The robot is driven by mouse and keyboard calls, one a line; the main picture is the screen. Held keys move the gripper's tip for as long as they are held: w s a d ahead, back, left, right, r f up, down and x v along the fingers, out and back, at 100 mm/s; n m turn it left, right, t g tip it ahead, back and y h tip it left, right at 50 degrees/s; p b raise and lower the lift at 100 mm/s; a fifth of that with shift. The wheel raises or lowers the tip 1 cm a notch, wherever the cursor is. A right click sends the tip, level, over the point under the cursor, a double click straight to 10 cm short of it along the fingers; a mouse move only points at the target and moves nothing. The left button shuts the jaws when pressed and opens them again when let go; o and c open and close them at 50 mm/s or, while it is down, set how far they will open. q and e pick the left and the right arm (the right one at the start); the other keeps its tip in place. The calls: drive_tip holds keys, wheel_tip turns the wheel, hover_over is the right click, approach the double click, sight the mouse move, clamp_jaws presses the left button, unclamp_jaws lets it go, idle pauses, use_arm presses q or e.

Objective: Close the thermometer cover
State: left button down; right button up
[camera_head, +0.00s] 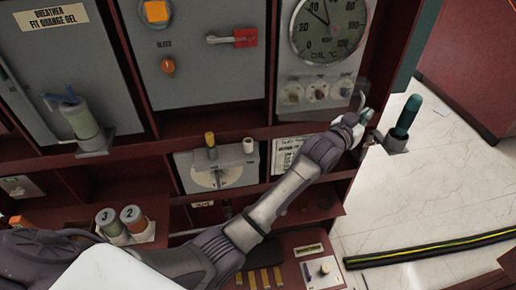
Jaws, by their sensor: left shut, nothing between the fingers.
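The thermometer (328,32) is a round dial marked in °C on a grey panel at the upper right of the cabinet. A faint clear pane, which looks like its cover (345,88), shows over the lower part of the panel, with a small pale handle (360,100) at its right edge. How far the cover stands from the panel I cannot tell. My left arm reaches across from the lower left. My left gripper (361,119) is shut and empty just below the handle; I cannot tell whether it touches it. My right gripper is out of view.
Several small knobs (317,92) sit below the dial. A teal-handled tool (406,116) stands in a bracket right of my gripper. Open tiled floor (450,170) lies to the right, crossed by a black and yellow strip (430,248).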

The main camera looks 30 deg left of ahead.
use_arm(q)
drive_tip(key=w, duration=0.2)
drive_tip(key=w+a+b, duration=0.1)
drive_tip(key=w, duration=0.1)
drive_tip(key=shift+w+r, duration=0.1)
drive_tip(key=shift+r, duration=0.1)
idle(0.5)
drive_tip(key=shift+d, duration=0.1)
